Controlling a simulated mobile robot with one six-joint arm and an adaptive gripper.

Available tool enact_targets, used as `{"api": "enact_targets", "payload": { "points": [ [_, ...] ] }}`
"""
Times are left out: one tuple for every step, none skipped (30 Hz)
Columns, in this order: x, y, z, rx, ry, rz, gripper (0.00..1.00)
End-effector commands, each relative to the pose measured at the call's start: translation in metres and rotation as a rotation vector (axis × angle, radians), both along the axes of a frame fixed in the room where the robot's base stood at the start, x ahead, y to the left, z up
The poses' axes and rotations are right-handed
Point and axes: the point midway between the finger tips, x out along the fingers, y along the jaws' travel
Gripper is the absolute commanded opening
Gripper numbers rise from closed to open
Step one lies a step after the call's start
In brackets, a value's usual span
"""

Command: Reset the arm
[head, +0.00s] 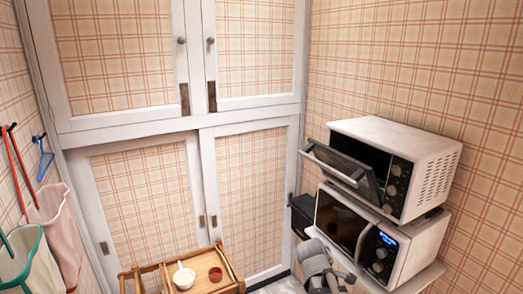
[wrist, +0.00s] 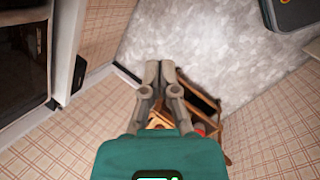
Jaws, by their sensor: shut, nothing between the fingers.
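My gripper (wrist: 160,70) shows in the wrist view with its two grey fingers side by side and their tips together. It is shut and holds nothing. Its teal body fills the bottom middle of that view. Beyond the fingers are the grey floor and part of a small wooden stand. In the head view, a grey part of my arm (head: 320,266) shows at the bottom, in front of the microwaves; the fingertips cannot be made out there.
A wooden stand (head: 240,284) holds a white bowl (head: 184,280) and a small red-brown bowl (head: 215,274). The upper oven (head: 425,160) has its door (head: 343,170) hanging open over the lower microwave (head: 415,250). Bags hang at left.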

Motion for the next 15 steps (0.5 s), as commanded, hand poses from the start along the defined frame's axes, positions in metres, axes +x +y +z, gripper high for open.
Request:
{"api": "enact_targets", "payload": {
  "points": [
    [-0.006, 0.001, -0.011, 0.037, -0.016, -0.069, 0.0],
    [-0.009, 0.002, -0.015, 0.06, -0.026, -0.114, 0.0],
    [-0.013, 0.004, -0.02, 0.091, -0.037, -0.175, 0.0],
    [-0.016, 0.006, -0.024, 0.114, -0.045, -0.221, 0.0],
    [-0.019, 0.007, -0.027, 0.136, -0.054, -0.266, 0.0],
    [-0.023, 0.009, -0.032, 0.166, -0.063, -0.328, 0.0],
    [-0.025, 0.011, -0.036, 0.188, -0.069, -0.374, 0.0],
    [-0.028, 0.012, -0.039, 0.208, -0.075, -0.421, 0.0],
    [-0.032, 0.015, -0.044, 0.236, -0.08, -0.484, 0.0],
    [-0.035, 0.016, -0.047, 0.256, -0.084, -0.531, 0.0],
    [-0.038, 0.018, -0.05, 0.275, -0.088, -0.577, 0.0],
    [-0.041, 0.021, -0.054, 0.301, -0.091, -0.639, 0.0],
    [-0.044, 0.022, -0.057, 0.318, -0.093, -0.684, 0.0],
    [-0.046, 0.024, -0.06, 0.335, -0.094, -0.728, 0.0],
    [-0.049, 0.027, -0.063, 0.355, -0.093, -0.783, 0.0]
  ]
}}
